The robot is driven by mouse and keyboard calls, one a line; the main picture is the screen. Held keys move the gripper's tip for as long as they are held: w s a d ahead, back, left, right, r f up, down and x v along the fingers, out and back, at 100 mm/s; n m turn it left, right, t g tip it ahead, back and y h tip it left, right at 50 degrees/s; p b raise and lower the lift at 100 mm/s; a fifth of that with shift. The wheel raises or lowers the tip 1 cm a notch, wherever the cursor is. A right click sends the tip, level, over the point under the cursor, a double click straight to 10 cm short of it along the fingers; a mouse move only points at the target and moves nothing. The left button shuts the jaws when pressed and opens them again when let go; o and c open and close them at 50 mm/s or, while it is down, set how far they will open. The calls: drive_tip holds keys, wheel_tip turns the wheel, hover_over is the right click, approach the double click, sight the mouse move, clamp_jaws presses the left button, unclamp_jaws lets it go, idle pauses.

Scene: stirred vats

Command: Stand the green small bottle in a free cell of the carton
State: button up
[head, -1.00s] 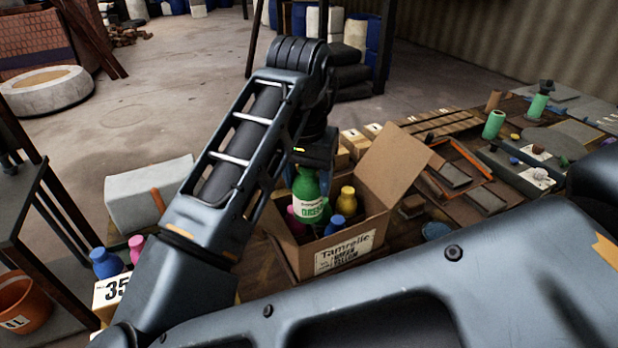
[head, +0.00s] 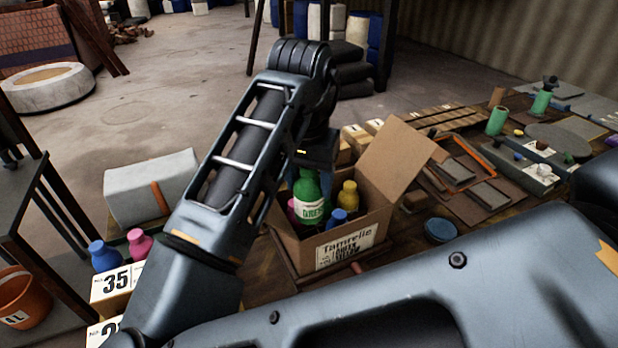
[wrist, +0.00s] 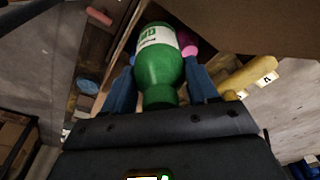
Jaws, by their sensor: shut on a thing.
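The green small bottle (head: 308,199) is upright with a white label, and my gripper (head: 312,165) holds it near its top. In the wrist view the green bottle (wrist: 160,65) sits between the two blue fingers (wrist: 160,88). The brown carton (head: 306,250) stands open on the table, with a printed label on its front. The bottle's lower part is behind the carton's front wall, so its base and the cell under it are hidden. A yellow bottle (head: 348,196), a blue bottle (head: 337,217) and a partly hidden pink bottle (head: 291,210) stand in the carton.
A carton flap (head: 403,160) stands up on the right side. Trays (head: 462,165) and a blue round lid (head: 440,231) lie right of the carton.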

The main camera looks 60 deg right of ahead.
sight(309, 205)
drive_tip(key=shift+f, duration=0.25)
drive_tip(key=shift+f+b, duration=1.05)
drive_tip(key=shift+f, duration=0.15)
drive_tip(key=shift+f, duration=0.15)
drive_tip(key=shift+f+b, duration=0.7)
drive_tip(key=shift+f, duration=0.05)
drive_tip(key=shift+f, duration=0.15)
drive_tip(key=shift+f+b, duration=0.6)
drive_tip(key=shift+f, duration=0.15)
drive_tip(key=o, duration=1.3)
drive_tip(key=shift+o, duration=0.2)
